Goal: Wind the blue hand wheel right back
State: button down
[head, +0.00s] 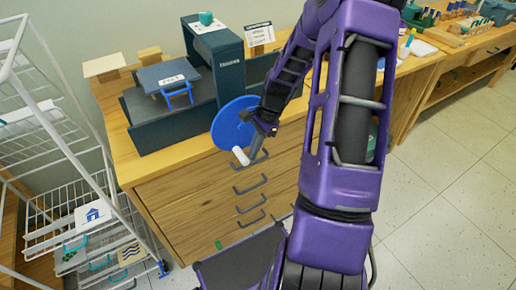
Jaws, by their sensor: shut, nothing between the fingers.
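The blue hand wheel (229,128) is on the front of a dark teal press (229,70), which stands on a wooden drawer cabinet. A white handle (241,156) sticks out from the wheel's lower right edge. My gripper (256,148) is at the wheel's right side, close to the handle. Its fingers point down and appear shut, with nothing seen between them. It overlaps the wheel's right edge in the picture; I cannot tell whether it touches. My arm hides part of the press's right side.
A blue-grey board (168,76) with a blue frame sits on the press's left part. A white wire rack (75,140) holding prints stands at left. The cabinet (190,205) has several dark drawer handles below the wheel. Tiled floor (440,180) is clear at right.

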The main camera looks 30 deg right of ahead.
jog(key=shift+a+y+p, duration=0.3)
jog(key=shift+y+p, duration=0.1)
jog(key=shift+y, duration=0.3)
